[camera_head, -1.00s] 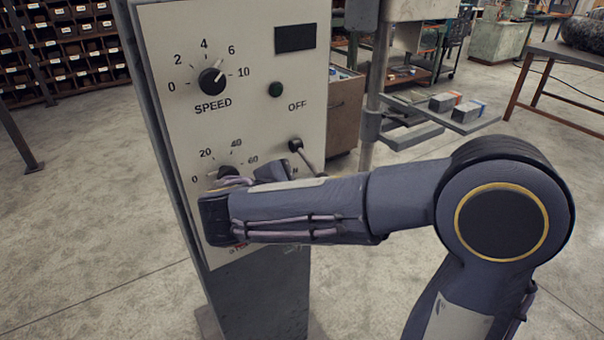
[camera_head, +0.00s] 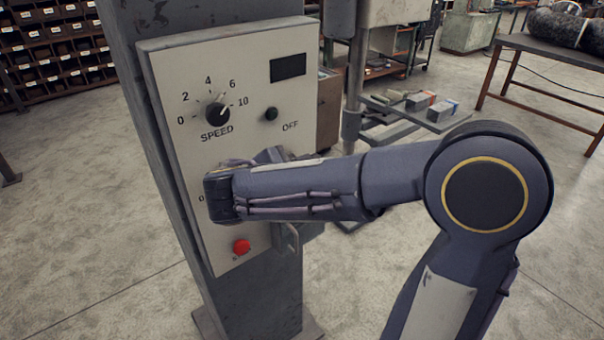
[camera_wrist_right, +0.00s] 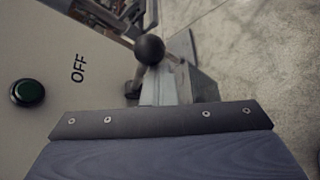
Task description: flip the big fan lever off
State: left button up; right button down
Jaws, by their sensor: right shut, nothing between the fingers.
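The control panel (camera_head: 292,98) stands upright on a dark post. Its lever is hidden behind my right arm in the head view. In the right wrist view the lever's black ball knob (camera_wrist_right: 149,50) shows just beyond the gripper, close to the OFF label (camera_wrist_right: 78,68). My right gripper (camera_wrist_right: 166,84) is shut with nothing held, pointing toward the knob; whether it touches the lever cannot be told. In the head view my right forearm crosses the middle of the panel. My left gripper is out of view.
The panel also bears a speed dial (camera_head: 216,109), a dark button (camera_head: 271,114) and a red button (camera_head: 241,247). A lower dial is mostly covered by my arm. A stand with flat grey arms (camera_head: 385,125) and a rusty-legged table (camera_head: 535,75) are behind.

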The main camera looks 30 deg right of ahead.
jog(key=shift+w+r, duration=0.1)
jog(key=shift+r, duration=0.2)
dwell(0.4)
notch_tip(320, 180, down, 5)
jog(key=b, duration=0.4)
jog(key=a+r, duration=0.5)
jog(key=a, duration=0.4)
jog(key=shift+s+a+r, duration=0.15)
jog(key=shift+s+r, duration=0.25)
jog(key=shift+s, duration=0.05)
